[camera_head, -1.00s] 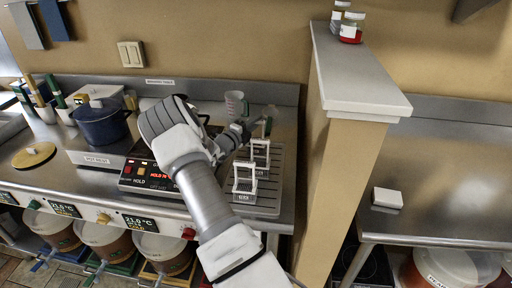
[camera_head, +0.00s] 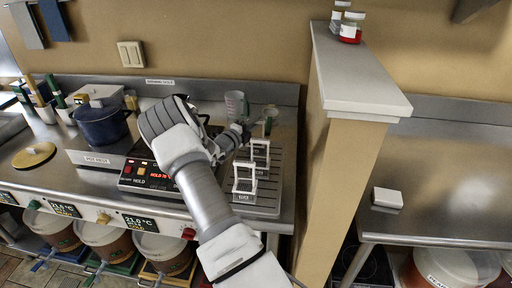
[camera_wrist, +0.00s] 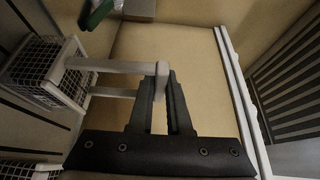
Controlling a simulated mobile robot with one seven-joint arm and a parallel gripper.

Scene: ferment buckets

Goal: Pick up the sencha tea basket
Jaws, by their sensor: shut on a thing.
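My gripper (camera_wrist: 163,100) is shut on the crossbar of a pale U-shaped handle (camera_wrist: 112,66). That handle belongs to a white wire tea basket (camera_wrist: 48,68) at the left of the wrist view. Part of another wire basket (camera_wrist: 30,170) shows at the lower left there. In the head view my gripper (camera_head: 246,128) is over the back of the grooved tray, partly hidden by my wrist. Two white handles stand on the tray, a far one (camera_head: 260,152) and a near one (camera_head: 245,180). Their labels are too small to read, so I cannot tell which is sencha.
The grooved tray (camera_head: 268,203) lies beside a control panel (camera_head: 150,172) on the steel counter. A measuring cup (camera_head: 234,103) and a glass (camera_head: 270,120) stand behind. A tan partition (camera_head: 345,170) rises close on the right. A blue pot (camera_head: 102,127) is at the left.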

